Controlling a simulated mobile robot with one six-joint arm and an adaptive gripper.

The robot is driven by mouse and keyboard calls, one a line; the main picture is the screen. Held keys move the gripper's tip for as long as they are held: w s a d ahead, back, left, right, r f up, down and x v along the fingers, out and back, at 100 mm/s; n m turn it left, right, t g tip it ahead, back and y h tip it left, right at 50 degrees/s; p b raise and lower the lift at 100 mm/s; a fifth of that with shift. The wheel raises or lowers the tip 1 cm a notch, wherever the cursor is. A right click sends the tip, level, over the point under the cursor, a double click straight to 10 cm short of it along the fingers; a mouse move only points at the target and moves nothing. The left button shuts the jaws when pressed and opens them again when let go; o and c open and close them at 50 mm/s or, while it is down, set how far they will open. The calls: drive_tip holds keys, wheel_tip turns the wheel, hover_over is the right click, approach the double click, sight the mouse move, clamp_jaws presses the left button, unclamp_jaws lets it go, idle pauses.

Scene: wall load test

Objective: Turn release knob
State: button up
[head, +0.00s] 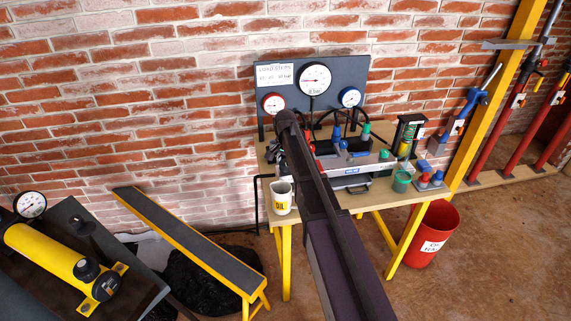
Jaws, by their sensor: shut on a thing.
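My arm reaches from the bottom of the head view over the wooden bench (372,199) toward the gauge board. My gripper (273,150) shows only in small part, as dark grey pieces left of the arm's far end. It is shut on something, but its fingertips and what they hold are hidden. I cannot make out a release knob; my arm covers part of the bench top. A grey pump unit (359,165) with a blue label lies on the bench right of my arm.
An oil jug (282,197) stands close left of my arm. A green cup (401,181) and small bottles stand right. A red bin (433,235) is below.

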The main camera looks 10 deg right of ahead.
drive_tip(key=shift+n, duration=0.4)
drive_tip(key=n, duration=0.4)
drive_tip(key=shift+s, duration=0.1)
drive_tip(key=n, duration=0.4)
drive_tip(key=shift+n, duration=0.3)
drive_tip(key=n, duration=0.4)
drive_tip(key=shift+n, duration=2.3)
drive_tip(key=o, duration=1.1)
drive_tip(key=shift+o, duration=0.2)
drive_tip(key=shift+m, duration=0.4)
